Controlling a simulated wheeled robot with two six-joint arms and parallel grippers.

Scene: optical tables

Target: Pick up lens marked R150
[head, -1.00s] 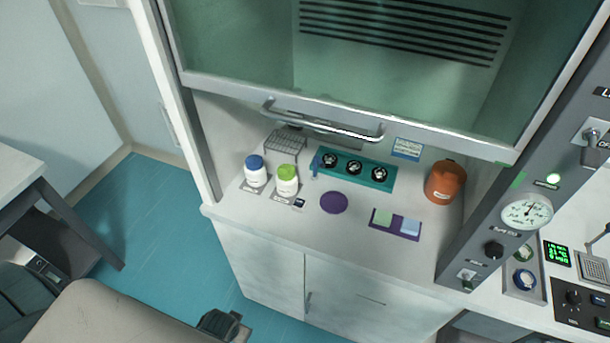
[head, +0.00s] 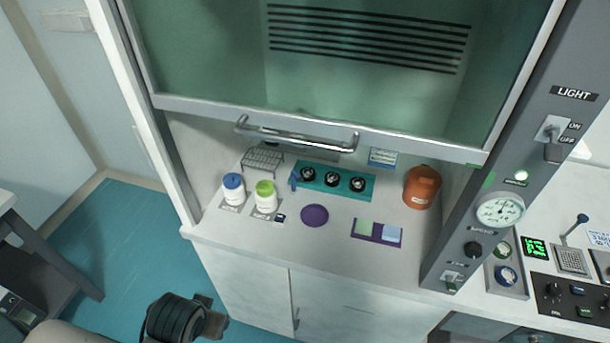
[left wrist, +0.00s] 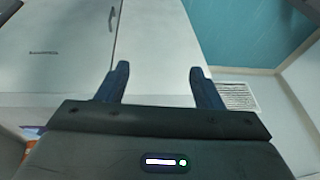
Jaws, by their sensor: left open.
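A teal holder (head: 318,193) stands on the worktop of the fume cupboard in the head view. It carries three round black-rimmed pieces in a row, a left one (head: 307,174), a middle one (head: 331,179) and a right one (head: 357,184). They may be lenses; no R150 marking is legible. My left gripper (left wrist: 158,80) is open and empty in the left wrist view, with pale cabinet fronts and teal floor beyond it. Its fingers do not show in the head view, where only a dark part of my arm shows low left. My right gripper is not in view.
A blue-capped bottle (head: 233,190), a green-capped bottle (head: 265,197), a wire rack (head: 263,160), a purple disc (head: 314,215), a purple tray (head: 377,239) and an orange container (head: 421,188) stand around the holder. The raised glass sash (head: 350,100) and its handle (head: 297,140) hang above.

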